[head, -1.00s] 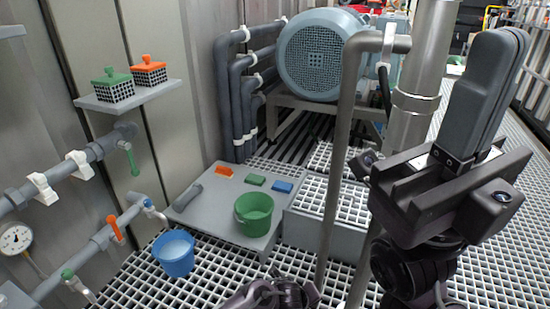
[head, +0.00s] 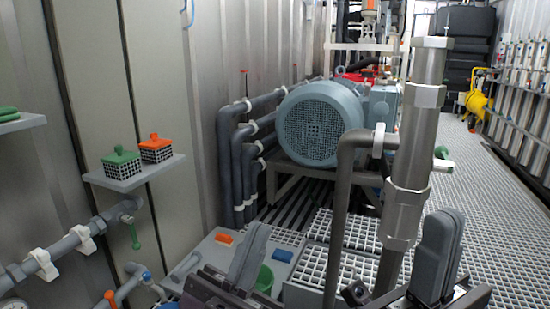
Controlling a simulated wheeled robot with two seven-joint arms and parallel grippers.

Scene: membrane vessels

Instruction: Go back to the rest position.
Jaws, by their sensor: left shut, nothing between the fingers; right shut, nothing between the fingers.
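My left gripper (head: 256,232) points upward near the bottom middle, with its fingers together and nothing between them. My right gripper (head: 444,218) points upward at the lower right, just right of the thick steel pipe in the picture. Its fingers are also together and empty. The lower parts of both arms are cut off by the picture's bottom edge.
A small shelf (head: 133,181) on the left wall holds a green-lidded basket (head: 121,164) and an orange-lidded basket (head: 155,149). A thick steel pipe (head: 411,170) rises between my grippers. A blue-grey motor (head: 320,120) stands behind. Open grating floor (head: 485,200) lies at right.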

